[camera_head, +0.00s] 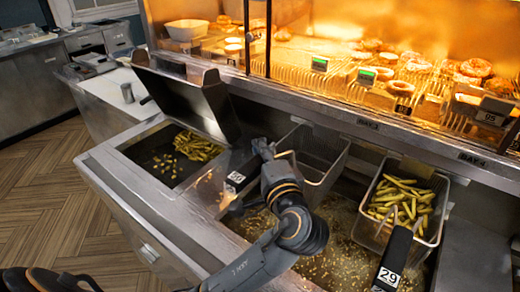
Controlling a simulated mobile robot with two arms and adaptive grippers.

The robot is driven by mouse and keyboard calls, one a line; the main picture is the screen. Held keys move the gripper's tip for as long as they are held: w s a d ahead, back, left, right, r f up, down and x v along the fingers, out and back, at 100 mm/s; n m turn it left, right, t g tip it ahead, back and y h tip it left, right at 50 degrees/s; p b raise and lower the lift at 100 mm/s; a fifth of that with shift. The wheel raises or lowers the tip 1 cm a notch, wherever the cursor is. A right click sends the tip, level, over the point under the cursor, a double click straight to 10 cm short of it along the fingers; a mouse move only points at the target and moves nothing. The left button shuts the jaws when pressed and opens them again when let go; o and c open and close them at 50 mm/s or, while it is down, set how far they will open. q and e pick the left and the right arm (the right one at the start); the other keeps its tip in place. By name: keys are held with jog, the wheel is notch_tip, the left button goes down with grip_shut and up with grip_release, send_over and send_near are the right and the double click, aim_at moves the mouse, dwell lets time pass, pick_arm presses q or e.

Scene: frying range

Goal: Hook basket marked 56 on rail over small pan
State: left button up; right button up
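A dark handle tag (235,179), whose number looks like 56, shows beside my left gripper. An empty metal basket (327,172) stands just right of the gripper; the gripper covers the space between, so I cannot tell whether the tag belongs to it. My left gripper (248,179) points left with its fingers spread above and below the tag; contact with the handle cannot be made out. The small pan (143,152) at left holds fries (198,147), with a raised lid (190,100) behind it. My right gripper is not in view.
A basket of fries (403,204) with a handle tagged 29 (388,277) hangs at the right over the large pan (345,262). A lit food warmer (375,75) with racks runs along the back.

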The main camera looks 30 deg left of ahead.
pick_arm(q)
jog(key=o, duration=0.4)
